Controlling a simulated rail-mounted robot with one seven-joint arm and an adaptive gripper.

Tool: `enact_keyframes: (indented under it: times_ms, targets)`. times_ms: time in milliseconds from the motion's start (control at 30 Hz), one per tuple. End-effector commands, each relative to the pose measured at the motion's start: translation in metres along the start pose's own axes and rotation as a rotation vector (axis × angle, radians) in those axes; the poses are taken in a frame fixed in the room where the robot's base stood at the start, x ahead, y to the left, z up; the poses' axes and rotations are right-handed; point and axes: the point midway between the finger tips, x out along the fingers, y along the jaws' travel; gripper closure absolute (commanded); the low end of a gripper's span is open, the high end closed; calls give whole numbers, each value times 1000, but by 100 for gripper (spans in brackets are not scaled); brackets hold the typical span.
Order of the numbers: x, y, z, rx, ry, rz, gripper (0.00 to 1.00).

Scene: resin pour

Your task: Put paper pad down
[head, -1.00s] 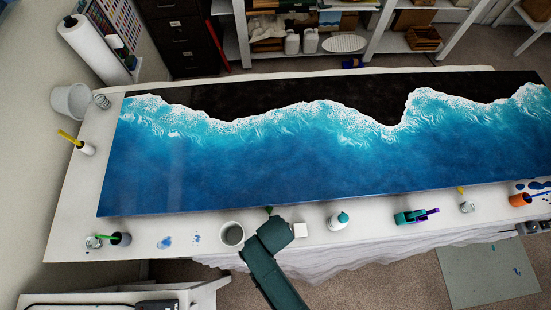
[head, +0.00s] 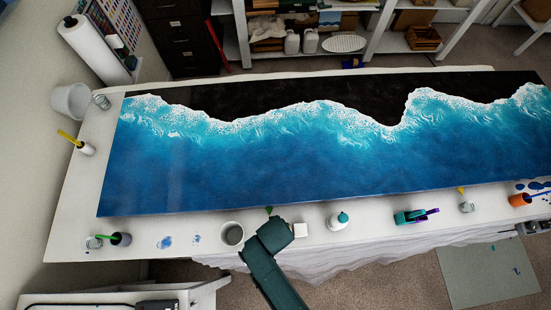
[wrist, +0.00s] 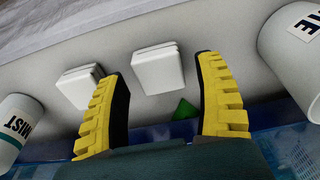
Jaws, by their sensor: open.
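Two small white square pads lie on the table's near strip in the wrist view. One pad (wrist: 158,68) is between and just beyond my fingertips, with a gap on each side. The other pad (wrist: 78,86) is beside the left finger, on its outer side. My gripper (wrist: 163,66) is open, its yellow ridged fingers apart and holding nothing. In the head view one white pad (head: 300,230) shows just right of my arm's end; the arm hides the other pad and the fingers.
A white bottle marked MIST (wrist: 15,130) and a white cup (wrist: 292,50) flank the gripper. A green piece (wrist: 187,109) lies by the blue resin panel (head: 300,150). A teal-and-purple tool (head: 415,216) lies farther right.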

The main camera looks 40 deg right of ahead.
Motion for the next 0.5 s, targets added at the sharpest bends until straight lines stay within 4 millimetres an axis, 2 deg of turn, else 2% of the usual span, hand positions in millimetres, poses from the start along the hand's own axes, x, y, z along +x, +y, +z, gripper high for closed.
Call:
enact_keyframes:
  times_ms: [300, 400, 500]
  targets:
    - [-78, 0, 0, -1, 3, -2, 30]
    - [-96, -1, -1, -1, 3, -2, 30]
    - [-106, 0, 0, -1, 0, 0, 30]
